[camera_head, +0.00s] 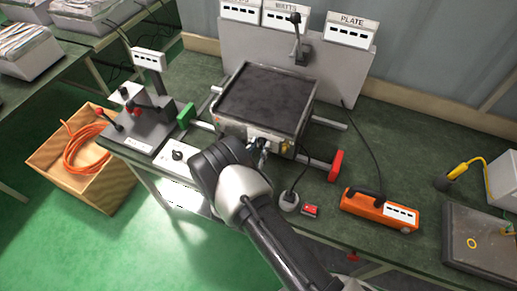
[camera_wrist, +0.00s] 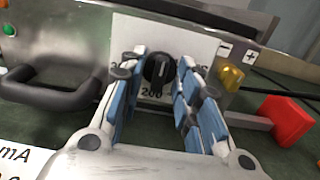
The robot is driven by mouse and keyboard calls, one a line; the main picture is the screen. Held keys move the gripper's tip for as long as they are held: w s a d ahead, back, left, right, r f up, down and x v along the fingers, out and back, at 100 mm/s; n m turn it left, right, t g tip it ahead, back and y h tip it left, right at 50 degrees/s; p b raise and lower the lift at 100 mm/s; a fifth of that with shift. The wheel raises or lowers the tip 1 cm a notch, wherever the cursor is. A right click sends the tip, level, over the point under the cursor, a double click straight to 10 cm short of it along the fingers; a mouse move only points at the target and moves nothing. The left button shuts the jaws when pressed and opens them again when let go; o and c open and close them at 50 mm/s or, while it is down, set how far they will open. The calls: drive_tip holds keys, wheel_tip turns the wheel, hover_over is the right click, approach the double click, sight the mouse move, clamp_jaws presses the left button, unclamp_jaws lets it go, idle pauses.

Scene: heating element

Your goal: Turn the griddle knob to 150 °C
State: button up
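The griddle (camera_head: 265,100) is a square dark plate in a metal housing on the green bench. In the wrist view its black knob (camera_wrist: 159,69) sits on a white dial plate (camera_wrist: 150,32) on the front panel. The number 200 shows below the knob, and other dial marks are partly hidden by my fingers. My gripper (camera_wrist: 157,85) is open, with its blue-padded fingers on the left and right of the knob. A gap shows on both sides, wider on the left. In the head view my gripper (camera_head: 262,150) is at the griddle's front, and my arm hides part of the panel.
A red end block (camera_head: 336,165) sticks out at front right.

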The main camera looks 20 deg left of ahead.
clamp_jaws()
drive_tip(key=shift+m, duration=0.3)
drive_tip(key=m+b, duration=0.3)
drive_tip(key=m, duration=0.2)
drive_tip(key=shift+f, duration=0.15)
drive_tip(key=m+b, duration=0.4)
drive_tip(key=m, duration=0.1)
drive_tip(key=shift+d+m, duration=0.1)
drive_tip(key=shift+m, duration=0.3)
drive_tip(key=m+b, duration=0.2)
drive_tip(key=m, duration=0.1)
drive_tip(key=shift+f+m+b, duration=0.1)
drive_tip(key=shift+m+b, duration=0.2)
drive_tip(key=shift+b, duration=0.05)
drive_tip(key=m+b, duration=0.3)
drive_tip(key=shift+m, duration=0.3)
drive_tip(key=shift+m+b, duration=0.9)
drive_tip(key=shift+m, duration=1.7)
